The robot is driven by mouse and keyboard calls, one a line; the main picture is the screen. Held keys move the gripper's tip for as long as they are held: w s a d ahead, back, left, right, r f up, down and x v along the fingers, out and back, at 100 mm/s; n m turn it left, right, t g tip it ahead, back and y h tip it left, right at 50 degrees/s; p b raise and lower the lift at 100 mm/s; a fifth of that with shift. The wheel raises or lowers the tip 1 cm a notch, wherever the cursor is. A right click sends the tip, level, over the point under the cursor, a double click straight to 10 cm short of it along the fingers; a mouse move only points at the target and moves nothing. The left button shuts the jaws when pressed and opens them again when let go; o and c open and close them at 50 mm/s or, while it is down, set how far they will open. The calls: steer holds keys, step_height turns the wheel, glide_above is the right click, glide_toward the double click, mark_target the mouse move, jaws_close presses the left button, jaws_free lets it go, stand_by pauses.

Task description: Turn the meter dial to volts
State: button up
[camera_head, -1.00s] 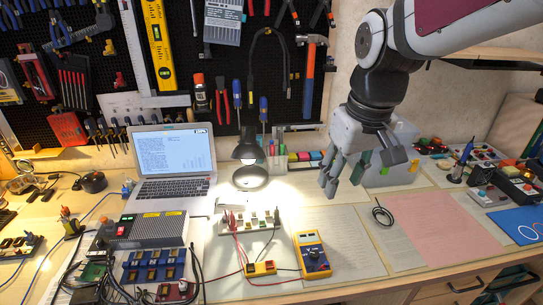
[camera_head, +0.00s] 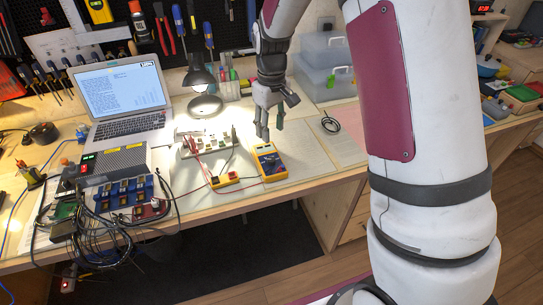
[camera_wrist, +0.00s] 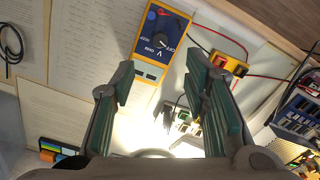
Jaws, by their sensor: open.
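The meter (camera_head: 269,161) is a yellow multimeter with a blue face, lying on the workbench near its front edge. In the wrist view the meter (camera_wrist: 160,42) is at the top centre, beyond my fingertips. Its round black dial (camera_wrist: 160,41) has a white pointer, with labels including V, OHM and OFF around it. My gripper (camera_head: 269,128) is above the bench, just behind the meter in the head view. In the wrist view my gripper (camera_wrist: 165,80) has its fingers wide apart with nothing between them. The fingers do not appear to touch the meter.
A yellow terminal block (camera_head: 224,180) with red leads lies left of the meter. Behind it are a component board (camera_head: 207,143) and a lit lamp (camera_head: 203,88). Papers right of the meter leave clear room.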

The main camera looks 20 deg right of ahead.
mark_target(271, 159)
step_height(271, 159, down, 12)
steer(key=shift+r, duration=0.25)
jaws_close()
